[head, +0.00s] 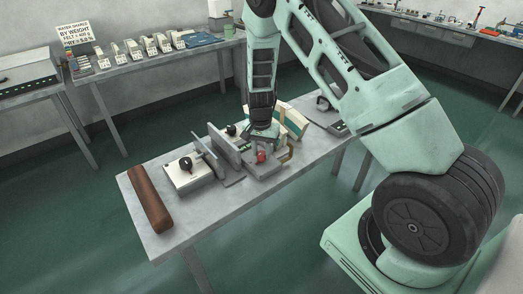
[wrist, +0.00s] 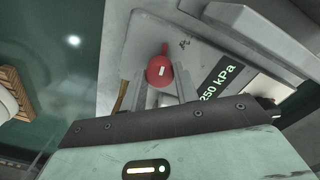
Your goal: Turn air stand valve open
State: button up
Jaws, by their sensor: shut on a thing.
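The air stand (head: 268,168) is a grey unit on the right part of the grey table, under my arm. Its valve has a red rounded handle (head: 261,156); in the wrist view the red handle (wrist: 161,71) shows a small white mark and a thin stem end at the top. My gripper (head: 262,143) points down at the stand. In the wrist view its two grey fingers (wrist: 163,90) are shut on the near part of the red handle. The exact finger contact is partly hidden. A panel beside the handle reads "250 kPa" (wrist: 217,82) in green.
Grey upright plates and a pale box with a black knob (head: 185,166) stand left of the air stand. A cream and green block (head: 291,119) stands behind. The table's front strip is clear.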

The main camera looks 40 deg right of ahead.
aim_at(260, 153)
jog(key=shift+m, duration=0.7)
jog(key=o, duration=1)
jog(key=shift+r, duration=0.1)
jog(key=r+b, duration=0.1)
jog(key=r, duration=0.7)
jog(key=r+b, duration=0.1)
jog(key=r, duration=0.8)
jog(key=shift+w+a+r, duration=0.1)
jog(key=shift+w+r, duration=0.05)
jog(key=shift+w, duration=0.05)
